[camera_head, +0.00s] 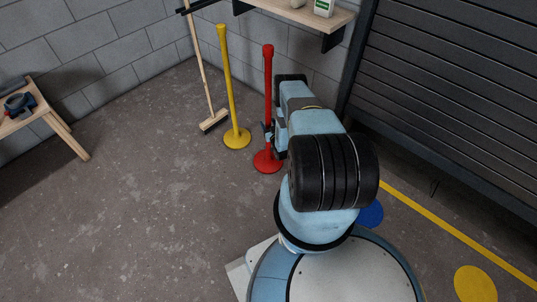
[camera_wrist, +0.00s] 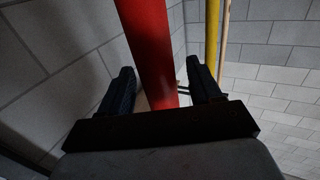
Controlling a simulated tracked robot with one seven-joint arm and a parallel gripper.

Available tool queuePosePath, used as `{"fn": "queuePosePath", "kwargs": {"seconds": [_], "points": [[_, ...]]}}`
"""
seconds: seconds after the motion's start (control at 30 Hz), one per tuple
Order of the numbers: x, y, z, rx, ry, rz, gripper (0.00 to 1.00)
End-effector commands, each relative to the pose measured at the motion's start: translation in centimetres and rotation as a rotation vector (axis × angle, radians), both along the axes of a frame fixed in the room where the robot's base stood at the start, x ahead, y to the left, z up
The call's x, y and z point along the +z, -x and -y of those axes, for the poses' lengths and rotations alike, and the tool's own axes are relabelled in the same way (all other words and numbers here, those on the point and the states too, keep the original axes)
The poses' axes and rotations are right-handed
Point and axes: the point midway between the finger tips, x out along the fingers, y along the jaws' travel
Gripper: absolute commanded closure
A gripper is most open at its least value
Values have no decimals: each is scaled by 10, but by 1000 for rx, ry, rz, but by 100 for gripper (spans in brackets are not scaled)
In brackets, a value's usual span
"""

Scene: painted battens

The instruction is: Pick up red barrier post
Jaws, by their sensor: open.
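The red barrier post (camera_head: 268,75) stands upright on its round red base, near the back wall. My gripper (camera_head: 268,132) is at the lower part of the post, just above the base. In the wrist view the red post (camera_wrist: 150,45) runs between the two dark fingers of my gripper (camera_wrist: 160,80). The fingers are apart, with a visible gap on the right side of the post. My arm hides part of the post's right side in the head view.
A yellow post (camera_head: 227,85) stands close on the left, with a broom (camera_head: 200,70) behind it. A shelf (camera_head: 305,14) is above at the back; a dark shutter (camera_head: 450,90) is on the right. A wooden bench (camera_head: 45,120) stands at far left. The left-centre floor is clear.

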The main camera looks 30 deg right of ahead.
Motion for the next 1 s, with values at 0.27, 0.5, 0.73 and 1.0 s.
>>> {"fn": "queuePosePath", "kwargs": {"seconds": [0.27,0.5,0.73,1.0], "points": [[0,0,0,0,0,1,57],[0,0,1,-1,0,1,80],[0,1,1,-2,0,1,100],[0,1,1,-2,0,1,100]]}}
